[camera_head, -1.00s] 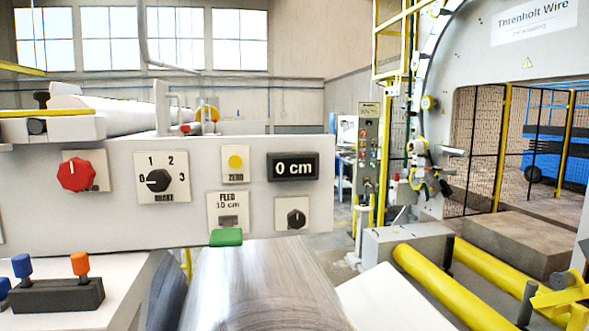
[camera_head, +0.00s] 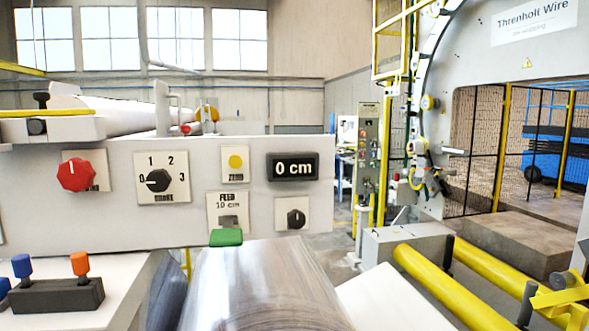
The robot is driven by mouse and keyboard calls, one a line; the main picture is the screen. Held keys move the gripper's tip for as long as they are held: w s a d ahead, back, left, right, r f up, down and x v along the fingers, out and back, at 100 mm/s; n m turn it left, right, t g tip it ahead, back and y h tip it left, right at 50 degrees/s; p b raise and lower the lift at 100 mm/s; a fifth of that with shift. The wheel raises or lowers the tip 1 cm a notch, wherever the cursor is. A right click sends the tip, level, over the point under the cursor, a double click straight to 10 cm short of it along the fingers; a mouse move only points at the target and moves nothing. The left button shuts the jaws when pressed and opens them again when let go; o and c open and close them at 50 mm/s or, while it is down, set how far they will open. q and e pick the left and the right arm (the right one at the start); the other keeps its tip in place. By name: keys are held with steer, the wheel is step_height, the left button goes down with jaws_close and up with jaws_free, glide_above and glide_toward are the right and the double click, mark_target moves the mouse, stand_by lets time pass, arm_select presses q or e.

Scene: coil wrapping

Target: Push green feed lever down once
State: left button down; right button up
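The green feed lever (camera_head: 226,237) sticks out at the lower edge of the grey control panel (camera_head: 100,222), below a plate (camera_head: 227,208) marked "FEED 10 cm". The display (camera_head: 292,167) reads "0 cm". Neither gripper is in view, and nothing touches the lever.
A red knob (camera_head: 76,174), a brake dial (camera_head: 158,180), a yellow zero button (camera_head: 235,163) and a small black knob (camera_head: 296,217) are on the panel. A shiny cylinder (camera_head: 262,285) lies below the lever. Blue and orange levers (camera_head: 80,264) stand at lower left. Yellow rollers (camera_head: 455,288) lie at right.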

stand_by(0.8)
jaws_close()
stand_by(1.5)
